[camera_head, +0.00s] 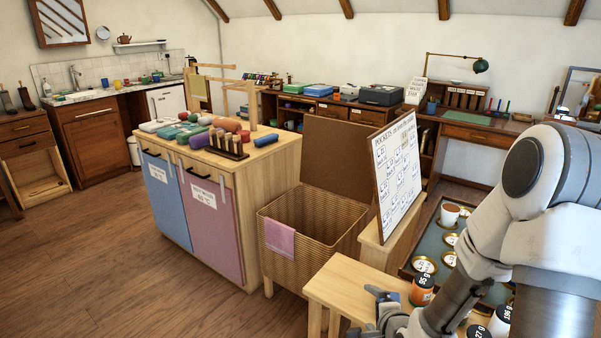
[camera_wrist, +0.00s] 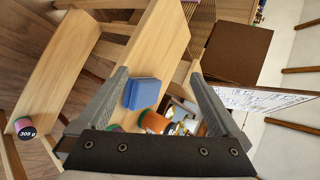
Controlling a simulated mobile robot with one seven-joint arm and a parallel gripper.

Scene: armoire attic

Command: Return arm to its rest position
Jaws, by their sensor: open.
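My gripper (camera_head: 378,308) is low at the bottom right in the head view, over the light wooden bench (camera_head: 335,283). My arm comes in from the right edge, bent down toward the bench. In the wrist view my gripper (camera_wrist: 158,78) has its two fingers wide apart with nothing held between them. A blue block (camera_wrist: 144,94) lies on the wood beyond the fingers, seen through the gap and apart from them. The arm hides part of the bench and the tray beside it.
An orange jar (camera_head: 421,289) stands close to my gripper. A dark tray (camera_head: 408,268) with cups and lids lies under my arm. A label board (camera_head: 397,172) stands upright nearby. A wicker hamper (camera_head: 300,255) is to the left. Wooden floor (camera_head: 110,262) is clear at front left.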

